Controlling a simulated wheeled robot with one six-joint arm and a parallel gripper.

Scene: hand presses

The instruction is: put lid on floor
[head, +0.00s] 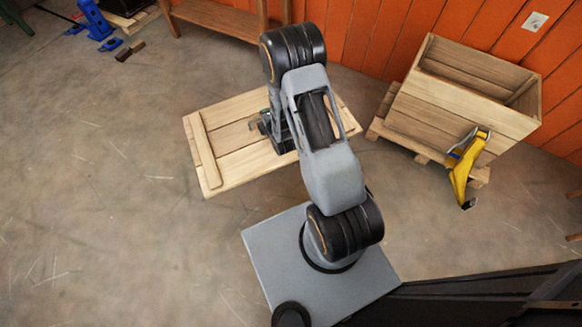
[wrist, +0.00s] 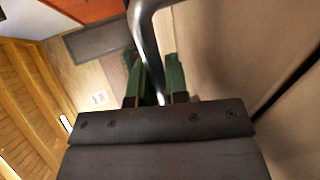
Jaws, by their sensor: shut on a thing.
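The lid (head: 235,145) is a flat panel of pale wooden planks with cross battens, left of the crate in the head view. It looks roughly level; whether it touches the floor (head: 100,200) cannot be told. My gripper (wrist: 153,80) has green fingers shut on a curved metal handle (wrist: 143,35) in the wrist view. A pale surface beside it, at the right, looks like the lid's wood. In the head view my arm hides part of the lid, and the gripper is at its middle.
An open wooden crate (head: 455,110) stands on a pallet by the orange wall (head: 370,35). A yellow tool (head: 462,175) leans against it. A wooden bench (head: 215,20) is at the back, a blue tool (head: 95,20) at the back left. The left floor is clear.

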